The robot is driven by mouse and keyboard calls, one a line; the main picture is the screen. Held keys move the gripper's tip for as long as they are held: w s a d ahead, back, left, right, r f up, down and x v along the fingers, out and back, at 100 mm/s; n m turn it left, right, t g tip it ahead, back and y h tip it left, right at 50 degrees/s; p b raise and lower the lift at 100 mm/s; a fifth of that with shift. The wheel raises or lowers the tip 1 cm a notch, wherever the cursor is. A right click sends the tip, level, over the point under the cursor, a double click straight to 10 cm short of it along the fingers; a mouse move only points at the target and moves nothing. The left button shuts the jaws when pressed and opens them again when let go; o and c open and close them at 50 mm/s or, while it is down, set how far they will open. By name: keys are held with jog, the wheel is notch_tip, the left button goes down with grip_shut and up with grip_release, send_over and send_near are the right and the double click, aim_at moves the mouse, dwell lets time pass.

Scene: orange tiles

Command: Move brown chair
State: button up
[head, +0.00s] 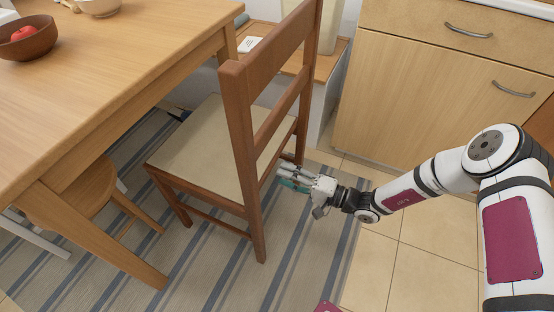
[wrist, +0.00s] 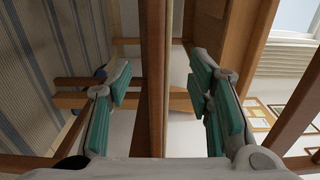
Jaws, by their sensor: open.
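The brown chair (head: 207,145) stands upright at the table's side, with a wooden frame, a slatted back and a pale seat. My gripper (head: 287,178) is at the back of the chair, low beside its rear frame near seat height. In the wrist view my gripper (wrist: 160,80) is open, with teal finger pads on both sides. A brown bar of the chair (wrist: 153,70) runs between the pads, with visible gaps on either side. Which bar of the chair it is, I cannot tell for sure.
A wooden table (head: 110,70) fills the left, with a bowl (head: 27,40) holding red fruit. A wooden stool (head: 80,195) stands under it. Wooden cabinets (head: 440,95) are at the back right. A striped rug (head: 200,265) lies under the chair; tiled floor (head: 415,255) is clear on the right.

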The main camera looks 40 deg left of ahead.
aim_at(270, 171)
jog(key=b+x, duration=0.1)
jog(key=x, duration=0.6)
grip_shut()
